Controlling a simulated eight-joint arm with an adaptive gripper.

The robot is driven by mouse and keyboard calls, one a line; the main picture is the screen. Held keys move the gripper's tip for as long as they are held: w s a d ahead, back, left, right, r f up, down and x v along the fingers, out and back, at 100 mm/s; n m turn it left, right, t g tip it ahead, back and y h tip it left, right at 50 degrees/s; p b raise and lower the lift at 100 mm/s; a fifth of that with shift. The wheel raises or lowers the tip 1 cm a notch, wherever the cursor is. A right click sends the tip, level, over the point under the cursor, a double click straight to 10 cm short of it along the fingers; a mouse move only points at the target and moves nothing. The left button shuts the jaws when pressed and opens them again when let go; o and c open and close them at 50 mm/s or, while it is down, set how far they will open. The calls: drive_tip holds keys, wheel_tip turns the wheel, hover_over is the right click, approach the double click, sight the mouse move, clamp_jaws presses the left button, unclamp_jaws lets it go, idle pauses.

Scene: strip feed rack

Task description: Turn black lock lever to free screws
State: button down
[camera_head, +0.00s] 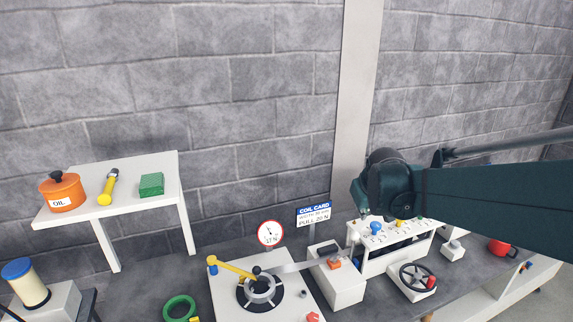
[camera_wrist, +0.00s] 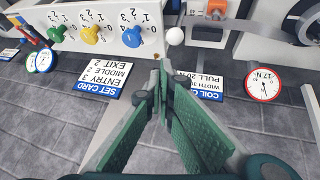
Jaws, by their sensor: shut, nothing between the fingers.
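The strip feed rack (camera_head: 371,268) is a white housing on the bench, with dark rollers inside. Its blue screw knob (camera_head: 375,228), yellow screw knob (camera_head: 399,223) and green screw knob (camera_head: 420,217) stand on top. In the wrist view the blue knob (camera_wrist: 131,33), yellow knob (camera_wrist: 91,35) and green knob (camera_wrist: 57,33) sit beside number scales. I cannot single out the black lock lever; a small dark part (camera_wrist: 172,7) at the wrist view's top edge is too cut off to name. My gripper (camera_wrist: 166,78) is shut and empty, apart from the knobs; my arm hides its fingertips in the head view.
A set card (camera_wrist: 100,77) and a coil card (camera_wrist: 208,87) stand near the rack. A white ball (camera_wrist: 175,36) is close beyond my fingertips. A black handwheel (camera_head: 418,278), a coil stand (camera_head: 240,303) with a yellow arm, and a round gauge (camera_head: 270,233) are around the rack.

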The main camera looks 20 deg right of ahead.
drive_tip(key=d+f+g+h+p, duration=0.2)
drive_tip(key=d+p, duration=0.6)
drive_tip(key=d, duration=2.7)
drive_tip(key=shift+s+f+m, duration=0.3)
drive_tip(key=shift+s+f, duration=0.05)
drive_tip(key=shift+f, duration=0.4)
drive_tip(key=shift+d+f, duration=0.1)
drive_tip(key=shift+x, duration=4.85)
